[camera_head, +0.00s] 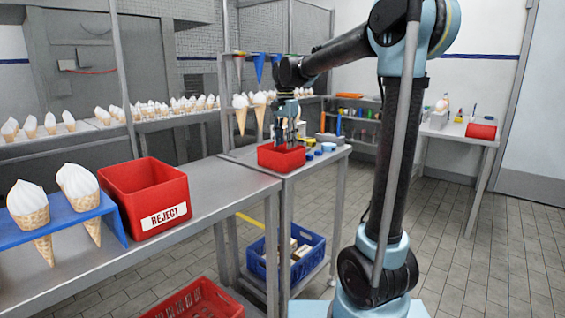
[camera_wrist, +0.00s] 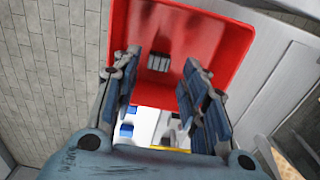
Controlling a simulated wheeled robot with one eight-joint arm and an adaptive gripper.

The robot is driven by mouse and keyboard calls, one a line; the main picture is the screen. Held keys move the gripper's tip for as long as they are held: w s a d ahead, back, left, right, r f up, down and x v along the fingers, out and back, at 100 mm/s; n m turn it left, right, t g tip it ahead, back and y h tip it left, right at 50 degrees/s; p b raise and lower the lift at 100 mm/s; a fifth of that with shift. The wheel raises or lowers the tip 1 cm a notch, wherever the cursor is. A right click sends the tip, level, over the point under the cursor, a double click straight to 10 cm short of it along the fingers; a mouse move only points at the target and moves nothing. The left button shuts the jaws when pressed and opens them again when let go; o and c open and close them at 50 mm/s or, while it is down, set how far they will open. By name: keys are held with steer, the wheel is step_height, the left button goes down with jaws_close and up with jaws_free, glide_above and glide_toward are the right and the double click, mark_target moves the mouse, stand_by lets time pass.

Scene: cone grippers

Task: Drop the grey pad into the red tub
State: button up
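The small red tub (camera_head: 281,158) stands on the farther metal table in the head view. Its red inside (camera_wrist: 222,38) fills the upper middle of the wrist view. My gripper (camera_head: 289,136) hangs over this tub, pointing down. In the wrist view my gripper (camera_wrist: 160,64) shows its blue-padded fingers spread apart, with nothing clearly held between them. A small grey ridged piece (camera_wrist: 158,62), which looks like the grey pad, shows against the tub's red inside between the fingertips. I cannot tell its exact height from this view. It is hidden in the head view.
A larger red REJECT bin (camera_head: 147,195) stands on the near table beside a blue cone rack (camera_head: 60,226). Blue and grey items (camera_head: 327,146) lie right of the tub. A blue crate (camera_head: 286,256) sits on the lower shelf. Another red container (camera_head: 481,130) lies on the right table.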

stand_by(0.3)
step_height(320, 180, up, 12)
stand_by(0.6)
steer(key=shift+w, duration=0.1)
steer(key=s+d+f+n+t, duration=0.2)
steer(key=s+d+f+n, duration=0.4)
steer(key=s+d+f, duration=1.45)
steer(key=s+d+f+n, duration=0.1)
steer(key=s+f, duration=1)
steer(key=f, duration=0.2)
steer(key=shift+d+f+n, duration=0.2)
steer(key=shift+f+n, duration=0.2)
